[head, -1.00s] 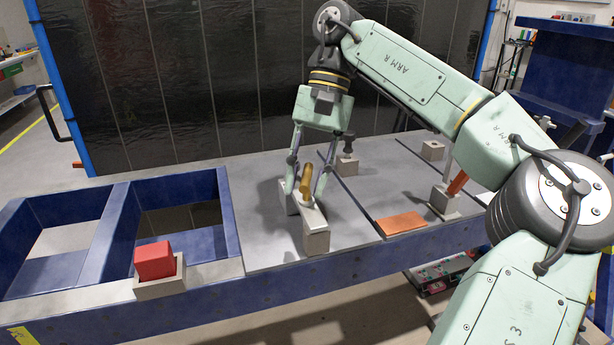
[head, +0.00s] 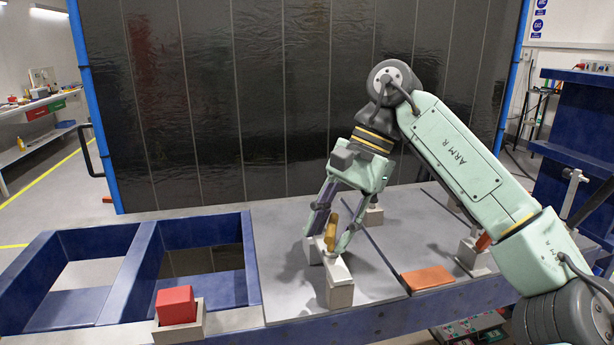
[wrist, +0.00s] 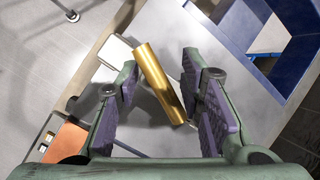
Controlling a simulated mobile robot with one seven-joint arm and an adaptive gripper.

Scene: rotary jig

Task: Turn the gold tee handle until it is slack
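The gold tee handle (head: 332,232) is a short gold bar on top of a grey block mount (head: 340,284) on the table plate. In the wrist view the gold tee handle (wrist: 160,84) lies slantwise between the fingers. My gripper (head: 331,244) is down over the handle, with one finger on each side. In the wrist view my gripper (wrist: 158,92) is open, with gaps showing beside the bar. Its ends come close to the finger pads; I cannot tell whether they touch. The shaft below the bar is mostly hidden.
A red block (head: 176,305) sits in a grey holder at the front left. Blue open bays (head: 150,255) lie to the left. An orange plate (head: 428,278) lies to the right of the mount. A dark panel (head: 300,100) stands behind the table.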

